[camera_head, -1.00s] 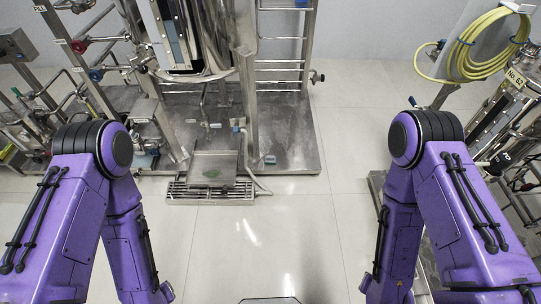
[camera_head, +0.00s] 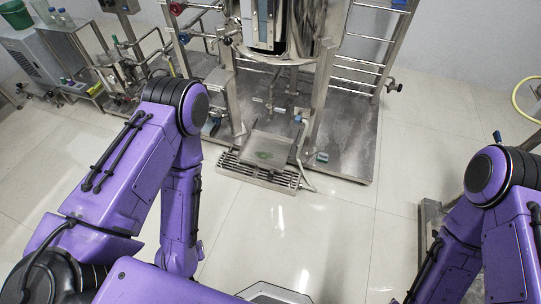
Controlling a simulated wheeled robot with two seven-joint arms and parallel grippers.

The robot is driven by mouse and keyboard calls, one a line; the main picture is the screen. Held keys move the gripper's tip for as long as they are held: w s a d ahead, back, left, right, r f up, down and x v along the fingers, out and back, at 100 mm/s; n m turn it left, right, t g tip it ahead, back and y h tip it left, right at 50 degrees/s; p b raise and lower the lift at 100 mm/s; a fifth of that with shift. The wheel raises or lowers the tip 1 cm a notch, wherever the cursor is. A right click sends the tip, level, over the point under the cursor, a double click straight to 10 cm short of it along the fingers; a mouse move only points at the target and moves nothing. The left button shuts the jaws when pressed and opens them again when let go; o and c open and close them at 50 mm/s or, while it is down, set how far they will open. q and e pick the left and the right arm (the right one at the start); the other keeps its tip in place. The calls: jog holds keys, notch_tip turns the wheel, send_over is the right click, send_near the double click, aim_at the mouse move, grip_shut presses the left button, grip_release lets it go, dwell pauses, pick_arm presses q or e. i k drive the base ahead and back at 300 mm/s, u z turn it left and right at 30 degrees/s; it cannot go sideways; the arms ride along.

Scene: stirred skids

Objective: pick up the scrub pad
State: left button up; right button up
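Neither gripper shows, and neither arm touches the green thing.
A slatted floor grate (camera_head: 240,172) lies under the tray, with a hose beside it. The steel skid (camera_head: 346,130) stands behind with its frame and vessel. More piping and a cabinet (camera_head: 36,62) stand at the left. The tiled floor (camera_head: 335,225) in front is clear.

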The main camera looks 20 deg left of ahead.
aim_at(323, 157)
jog(key=z, duration=0.1)
jog(key=i, duration=1.65)
jog(key=u, duration=0.55)
